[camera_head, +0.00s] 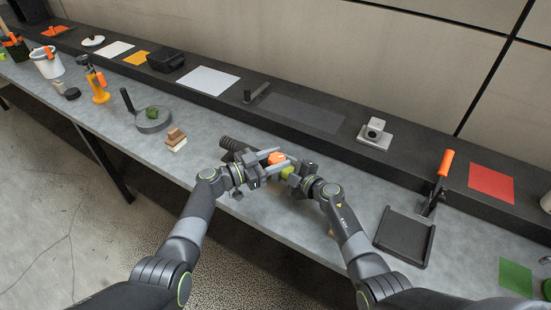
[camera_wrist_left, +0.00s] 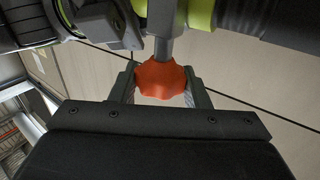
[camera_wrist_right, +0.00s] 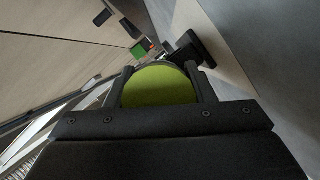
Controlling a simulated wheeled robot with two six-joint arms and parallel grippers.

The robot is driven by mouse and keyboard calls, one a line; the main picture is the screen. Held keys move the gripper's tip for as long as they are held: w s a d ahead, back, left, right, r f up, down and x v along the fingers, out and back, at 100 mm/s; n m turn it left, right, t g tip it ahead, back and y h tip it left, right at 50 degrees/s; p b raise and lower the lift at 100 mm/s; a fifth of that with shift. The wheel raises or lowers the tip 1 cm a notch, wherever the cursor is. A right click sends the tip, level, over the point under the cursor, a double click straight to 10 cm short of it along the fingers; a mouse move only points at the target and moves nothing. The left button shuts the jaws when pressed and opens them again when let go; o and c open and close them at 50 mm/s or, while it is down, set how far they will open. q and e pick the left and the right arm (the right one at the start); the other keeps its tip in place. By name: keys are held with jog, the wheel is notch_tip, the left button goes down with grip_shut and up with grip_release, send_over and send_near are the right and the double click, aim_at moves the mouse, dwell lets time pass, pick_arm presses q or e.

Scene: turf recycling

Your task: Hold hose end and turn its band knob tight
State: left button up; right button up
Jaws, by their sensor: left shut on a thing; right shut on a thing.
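The orange lobed band knob (camera_head: 276,158) is between the fingers of my left gripper (camera_head: 268,161), which is shut on it. In the left wrist view the knob (camera_wrist_left: 162,80) sits on a grey stem (camera_wrist_left: 164,46) beneath a yellow-green part (camera_wrist_left: 201,12). The black ribbed hose (camera_head: 234,146) lies behind my left gripper. My right gripper (camera_head: 290,170) is shut on the yellow-green hose end (camera_head: 287,172), which also fills its jaws in the right wrist view (camera_wrist_right: 158,87). The grippers are close together and partly hide the band.
A brown-and-cream block stack (camera_head: 176,140) and a round dark pan (camera_head: 153,121) stand to the left. A black tray (camera_head: 405,237) is to the right, with an orange-handled tool (camera_head: 439,178) behind it. A raised dark shelf (camera_head: 330,141) runs along the back.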

pick_arm(q)
jog(key=shift+d+f+m+g+h, duration=0.15)
jog(key=shift+m+g+h, duration=0.25)
jog(key=shift+m+g, duration=0.6)
jog(key=shift+s+g, duration=0.1)
jog(key=shift+g, duration=0.3)
jog(key=o, duration=1)
jog(key=shift+c, duration=0.2)
jog(key=shift+a, duration=0.2)
jog(key=v, duration=1.1)
jog(key=shift+a, duration=0.35)
jog(key=shift+s, duration=0.1)
